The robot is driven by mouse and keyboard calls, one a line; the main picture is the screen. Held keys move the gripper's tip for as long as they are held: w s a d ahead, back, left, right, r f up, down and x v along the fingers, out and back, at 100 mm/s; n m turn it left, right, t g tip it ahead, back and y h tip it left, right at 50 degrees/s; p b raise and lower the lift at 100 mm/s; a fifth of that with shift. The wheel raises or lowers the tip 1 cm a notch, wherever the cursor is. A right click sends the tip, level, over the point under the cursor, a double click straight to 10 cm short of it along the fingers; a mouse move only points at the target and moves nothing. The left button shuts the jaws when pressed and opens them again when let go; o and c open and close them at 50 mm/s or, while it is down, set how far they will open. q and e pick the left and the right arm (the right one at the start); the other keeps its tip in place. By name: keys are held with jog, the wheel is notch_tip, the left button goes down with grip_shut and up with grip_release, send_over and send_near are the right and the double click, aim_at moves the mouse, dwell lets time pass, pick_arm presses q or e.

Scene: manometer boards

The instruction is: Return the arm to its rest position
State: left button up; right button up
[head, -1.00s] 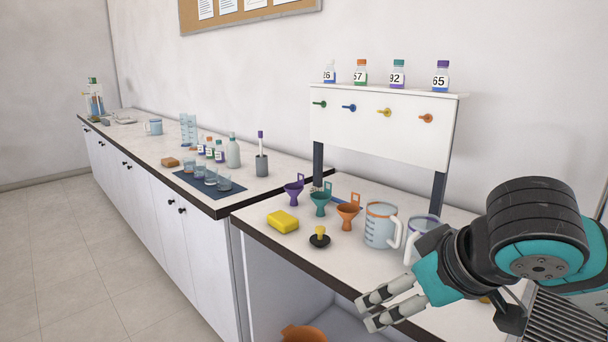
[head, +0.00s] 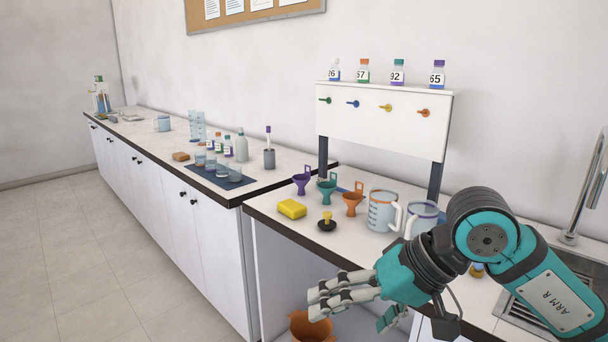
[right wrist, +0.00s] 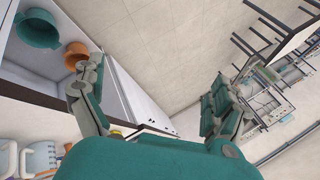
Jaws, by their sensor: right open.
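My right arm (head: 490,240) reaches in from the right in the head view, in front of the near counter. Its gripper (head: 325,300) hangs in the air before the counter's front edge, pointing left. In the right wrist view the gripper (right wrist: 150,110) has its fingers spread wide apart, with nothing between them but floor and cabinet fronts behind. My left gripper is not in view.
An orange pot (head: 312,328) sits in the open shelf below. A sink (head: 522,312) lies at right. The floor (head: 90,270) at left is clear.

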jog(key=w+a+f+m+g+y+p, duration=0.1)
jog(key=w+a+f+m+g+y, duration=0.15)
jog(key=w+a+m+y, duration=0.6)
jog(key=w+d+f+m+t+y+p, duration=0.1)
jog(key=w+d+f+m+t+y, duration=0.4)
jog(key=m, duration=1.5)
jog(key=d+f+m+t+h, duration=0.3)
jog(key=d+f+m+h, duration=0.1)
jog(key=f+m, duration=0.5)
jog(key=d+f+m+t+h+p, duration=0.1)
jog(key=d+f+m+t+h, duration=0.3)
jog(key=f+m, duration=0.55)
jog(key=d+f+m+t+h, duration=0.2)
jog(key=d+f+m+h, duration=0.3)
jog(key=f, duration=0.7)
jog(key=s+d+f+m+g+h, duration=0.3)
jog(key=s+f+m, duration=0.3)
jog(key=s+f, duration=0.55)
jog(key=s+d+f+m+g+h, duration=0.3)
jog(key=s+f+m, duration=0.2)
jog(key=s+f, duration=0.6)
jog(key=s+f+m+g, duration=0.3)
jog(key=s+f, duration=0.2)
jog(key=s, duration=0.8)
jog(key=s+d+f+m+g+h+p, duration=0.1)
jog(key=s+f+m+g, duration=0.2)
jog(key=s, duration=1.1)
notch_tip(320, 180, down, 2)
jog(key=shift+f+m, duration=0.2)
jog(key=shift+m, duration=0.6)
